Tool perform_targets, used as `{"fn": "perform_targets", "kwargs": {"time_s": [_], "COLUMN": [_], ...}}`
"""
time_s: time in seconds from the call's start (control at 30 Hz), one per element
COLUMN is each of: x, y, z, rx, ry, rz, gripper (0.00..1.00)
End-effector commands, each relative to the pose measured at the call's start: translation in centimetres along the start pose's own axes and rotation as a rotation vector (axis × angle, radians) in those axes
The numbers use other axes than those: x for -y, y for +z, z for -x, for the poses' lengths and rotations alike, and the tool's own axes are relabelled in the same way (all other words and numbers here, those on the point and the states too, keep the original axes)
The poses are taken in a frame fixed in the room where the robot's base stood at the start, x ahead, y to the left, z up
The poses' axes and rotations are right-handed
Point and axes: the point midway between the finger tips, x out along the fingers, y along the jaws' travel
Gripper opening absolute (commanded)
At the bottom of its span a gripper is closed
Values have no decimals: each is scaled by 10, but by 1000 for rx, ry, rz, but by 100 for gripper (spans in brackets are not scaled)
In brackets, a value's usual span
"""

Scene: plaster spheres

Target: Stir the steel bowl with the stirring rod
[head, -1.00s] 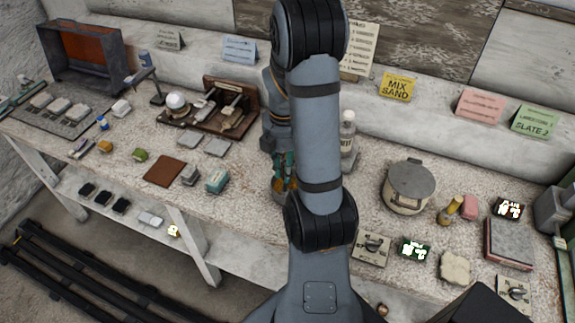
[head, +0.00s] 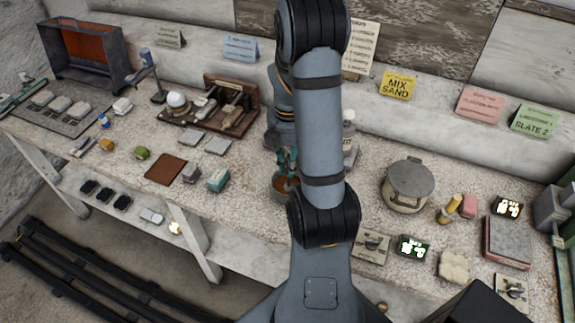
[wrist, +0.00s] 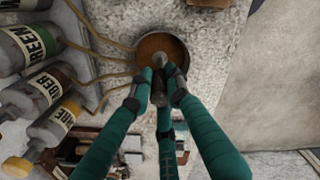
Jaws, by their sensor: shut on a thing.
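The steel bowl (wrist: 184,46) holds an orange-brown material and stands on the bench. In the head view the bowl (head: 278,194) is partly hidden behind my arm. My gripper (wrist: 161,92) has teal fingers closed around the grey stirring rod (wrist: 160,62). The rod reaches over the bowl's interior, and its lower end appears to be in the material; how deep, I cannot tell. In the head view my gripper (head: 288,163) is just above the bowl, partly covered by my arm.
Several labelled bottles (wrist: 40,45) with thin tubes stand close beside the bowl. A lidded pot (head: 408,187) is to the right in the head view.

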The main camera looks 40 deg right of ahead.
Motion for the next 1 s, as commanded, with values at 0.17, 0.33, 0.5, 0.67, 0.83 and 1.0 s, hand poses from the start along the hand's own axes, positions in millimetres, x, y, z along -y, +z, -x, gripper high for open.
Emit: {"fn": "perform_targets", "kwargs": {"time_s": [0.17,0.33,0.5,0.67,0.83,1.0], "x": [0,0,0,0,0,0], "y": [0,0,0,0,0,0], "z": [0,8,24,38,52,56], "rx": [0,0,0,0,0,0], "ry": [0,1,1,1,1,1], "rz": [-1,-1,-1,-1,-1,-1], "gripper": [0,0,0,0,0,0]}}
